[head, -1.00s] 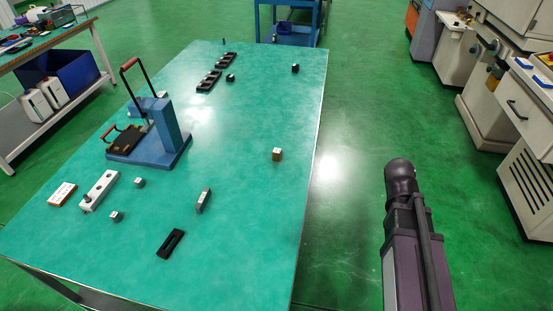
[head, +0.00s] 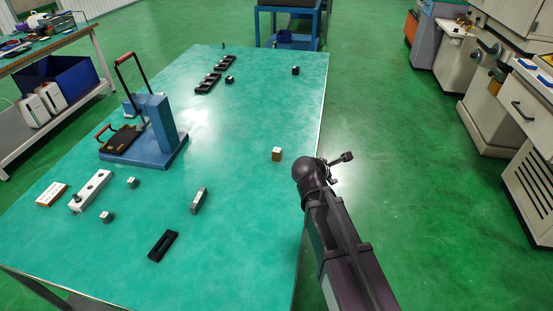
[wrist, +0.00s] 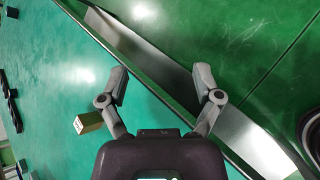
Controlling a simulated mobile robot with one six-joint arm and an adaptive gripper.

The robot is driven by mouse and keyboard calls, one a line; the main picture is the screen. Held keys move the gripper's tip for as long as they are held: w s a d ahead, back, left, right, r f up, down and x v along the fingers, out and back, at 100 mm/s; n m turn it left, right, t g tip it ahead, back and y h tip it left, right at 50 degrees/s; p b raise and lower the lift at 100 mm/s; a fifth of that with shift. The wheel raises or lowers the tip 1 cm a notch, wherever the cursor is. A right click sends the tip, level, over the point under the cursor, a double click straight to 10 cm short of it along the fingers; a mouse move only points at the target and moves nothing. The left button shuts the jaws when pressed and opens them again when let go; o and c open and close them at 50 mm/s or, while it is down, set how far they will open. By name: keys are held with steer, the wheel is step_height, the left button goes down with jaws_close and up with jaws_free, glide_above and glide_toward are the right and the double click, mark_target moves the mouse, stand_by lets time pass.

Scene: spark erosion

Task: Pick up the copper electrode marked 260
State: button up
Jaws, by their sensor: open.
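A small copper-brown block with a pale top (head: 277,154) stands alone near the right edge of the teal table; it looks like the copper electrode, but its marking is too small to read. It also shows in the wrist view (wrist: 87,124), left of my gripper and lower than the fingertips. My gripper (head: 338,168) is just right of the block in the head view, out past the table's edge. In the wrist view my gripper (wrist: 160,75) has its two fingers spread wide with nothing between them.
The table (head: 245,210) is clear around the block. A blue press-like stand (head: 165,130), a light grey bar (head: 199,200), a black slotted piece (head: 163,246) and small grey blocks (head: 107,217) lie to the left. Black trays (head: 208,83) stand farther back.

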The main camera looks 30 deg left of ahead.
mark_target(275, 154)
steer(key=s+a+n+t+y+b, duration=0.1)
steer(key=s+a+n, duration=0.1)
steer(key=a, duration=0.4)
steer(key=s+a+n+t+y+b, duration=0.1)
steer(key=s+a+n, duration=0.1)
steer(key=a+n, duration=0.3)
steer(key=s+a+n+t+y+b, duration=0.1)
steer(key=s+a+n+y, duration=0.1)
steer(key=a, duration=0.5)
steer(key=shift+s+a+r+n+b, duration=0.15)
steer(key=shift+s+n+b, duration=0.1)
steer(key=shift+n, duration=0.3)
steer(key=shift+s+a+n+b, duration=0.15)
steer(key=shift+s+n, duration=0.1)
steer(key=shift+n, duration=0.3)
steer(key=shift+w, duration=0.1)
steer(key=shift+b+x, duration=1.6)
steer(key=shift+x, duration=2.65)
steer(key=shift+a+b+x, duration=0.2)
steer(key=shift+b+x, duration=0.3)
steer(key=shift+x, duration=0.4)
steer(key=shift+a+b+x, duration=0.2)
steer(key=shift+b+x, duration=0.25)
steer(key=shift+x, duration=0.5)
steer(key=shift+w+f, duration=0.4)
steer(key=shift+w, duration=0.2)
